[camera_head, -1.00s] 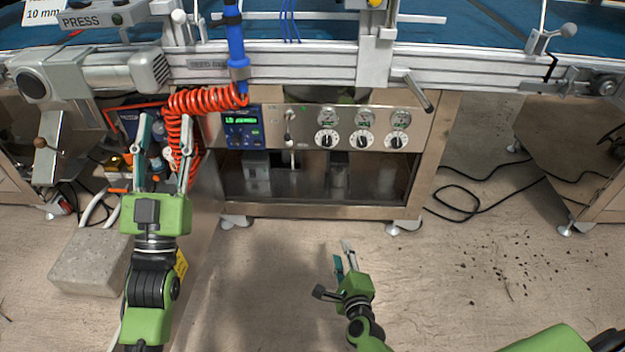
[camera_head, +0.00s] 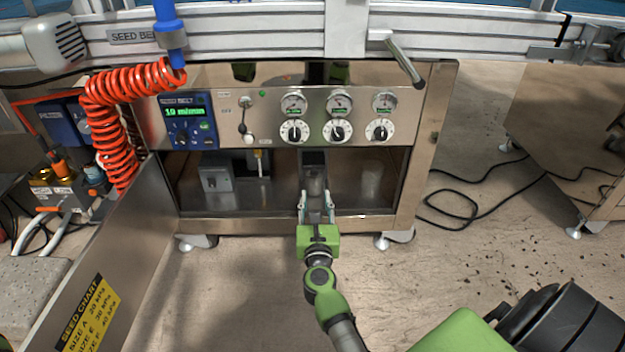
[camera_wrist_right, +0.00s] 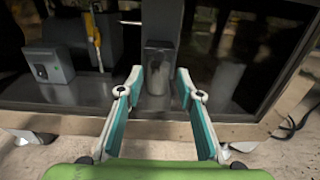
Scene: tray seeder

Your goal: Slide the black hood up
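In the open cabinet bay below the control panel, a dark upright piece, which looks like the black hood (camera_head: 313,158), stands around or behind a small grey cylinder (camera_head: 314,182). In the right wrist view the dark hood (camera_wrist_right: 161,22) rises above the cylinder (camera_wrist_right: 158,70); its exact edges are hard to tell in the shadow. My right gripper (camera_head: 316,196) is open and empty at the lower front edge of the bay. In the wrist view its fingertips (camera_wrist_right: 159,78) are apart, one to each side of the cylinder, seemingly in front of it. My left gripper is out of view.
The steel control panel (camera_head: 215,103) with dials hangs over the bay. A clear cylinder (camera_head: 371,181) stands right. A steel door (camera_head: 110,250) stands open at left.

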